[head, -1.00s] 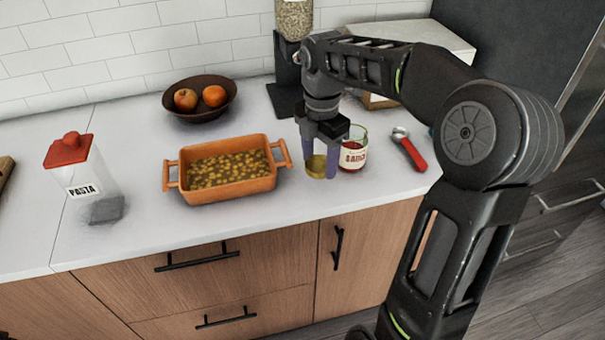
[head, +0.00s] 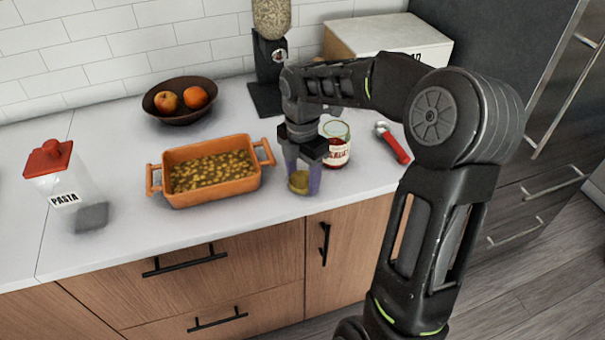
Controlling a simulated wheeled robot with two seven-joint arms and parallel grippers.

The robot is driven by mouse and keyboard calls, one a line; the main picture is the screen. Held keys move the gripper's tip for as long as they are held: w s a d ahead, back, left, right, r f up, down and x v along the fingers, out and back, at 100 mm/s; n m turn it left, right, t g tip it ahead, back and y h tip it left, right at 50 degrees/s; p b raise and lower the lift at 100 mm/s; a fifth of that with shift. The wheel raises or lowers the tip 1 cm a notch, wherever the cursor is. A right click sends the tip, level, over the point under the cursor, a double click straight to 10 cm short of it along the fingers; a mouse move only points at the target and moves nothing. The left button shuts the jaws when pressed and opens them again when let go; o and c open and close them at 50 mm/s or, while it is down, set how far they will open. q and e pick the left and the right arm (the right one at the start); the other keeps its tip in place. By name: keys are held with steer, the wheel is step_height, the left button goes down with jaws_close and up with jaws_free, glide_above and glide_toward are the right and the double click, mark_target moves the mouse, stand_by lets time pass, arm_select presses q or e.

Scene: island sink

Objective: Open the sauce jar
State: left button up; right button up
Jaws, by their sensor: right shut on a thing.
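The sauce jar (head: 337,153) stands upright on the white counter, a glass jar with red sauce and a pale label. Its top looks open, with no lid on it. My right gripper (head: 302,180) is just left of and in front of the jar, pointing down. Its purple fingers are shut on a round gold lid (head: 299,183), held low near the counter's front edge. I cannot tell whether the lid touches the counter. My left gripper is not in view.
An orange baking dish (head: 212,172) of food stands left of the gripper. A pasta jar (head: 62,178) is at far left, a fruit bowl (head: 180,113) behind. A red-handled tool (head: 393,145) lies right of the sauce jar. A dispenser (head: 271,50) and white box (head: 390,42) stand behind.

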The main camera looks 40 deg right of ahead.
mark_target(302, 180)
steer(key=shift+f, duration=0.2)
steer(key=o, duration=1.5)
steer(key=shift+o, duration=0.2)
steer(key=shift+r, duration=0.15)
step_height(302, 180, up, 12)
steer(key=shift+p, duration=0.3)
